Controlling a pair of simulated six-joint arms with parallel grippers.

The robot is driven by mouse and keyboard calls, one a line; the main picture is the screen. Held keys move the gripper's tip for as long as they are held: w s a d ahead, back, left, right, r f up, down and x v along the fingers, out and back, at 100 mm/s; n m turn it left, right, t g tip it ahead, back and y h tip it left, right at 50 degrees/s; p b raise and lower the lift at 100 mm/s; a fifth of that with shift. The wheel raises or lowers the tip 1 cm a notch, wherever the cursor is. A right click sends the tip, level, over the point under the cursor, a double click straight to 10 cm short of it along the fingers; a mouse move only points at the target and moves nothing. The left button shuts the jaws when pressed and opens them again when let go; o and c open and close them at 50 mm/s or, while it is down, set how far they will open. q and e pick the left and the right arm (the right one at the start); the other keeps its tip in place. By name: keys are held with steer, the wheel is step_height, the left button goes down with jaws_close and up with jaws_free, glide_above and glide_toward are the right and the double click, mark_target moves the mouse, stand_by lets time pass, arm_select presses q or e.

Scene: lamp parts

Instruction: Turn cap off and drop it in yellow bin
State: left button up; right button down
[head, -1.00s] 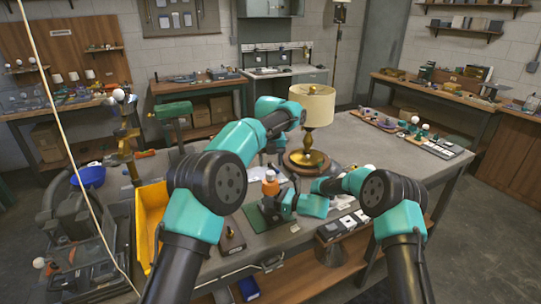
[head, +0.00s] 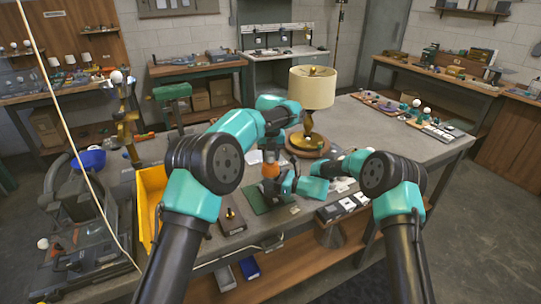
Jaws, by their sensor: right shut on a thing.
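A small orange bottle (head: 270,171) stands upright over a green mat (head: 258,200) near the front of the table. My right gripper (head: 275,182) is low at the bottle's right side and shut on it. My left gripper (head: 270,150) points down just above the bottle's top. Its fingers are small and partly behind my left arm, so I cannot tell whether they are open or touch the cap. The cap cannot be made out clearly. The yellow bin (head: 143,205) is at the table's left end, partly behind my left arm.
A brass lamp with a cream shade (head: 312,87) stands behind my grippers. A small board with a brass part (head: 231,221) lies left of the mat. White switch plates (head: 346,205) lie at the front right. A blue bowl (head: 92,160) is left of the bin.

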arm_select(q)
steer(key=c, duration=0.5)
steer(key=n, duration=0.6)
steer(key=shift+n, duration=0.3)
steer(key=n, duration=0.6)
steer(key=shift+n, duration=0.3)
steer(key=n, duration=0.6)
steer(key=shift+n, duration=0.3)
steer(key=n, duration=0.3)
steer(key=shift+n, duration=0.4)
steer(key=n, duration=1)
steer(key=shift+r, duration=0.1)
steer(key=n, duration=0.6)
steer(key=shift+n, duration=0.4)
steer(key=n, duration=0.6)
steer(key=shift+n, duration=0.3)
steer(key=n, duration=0.7)
steer(key=shift+r, duration=0.45)
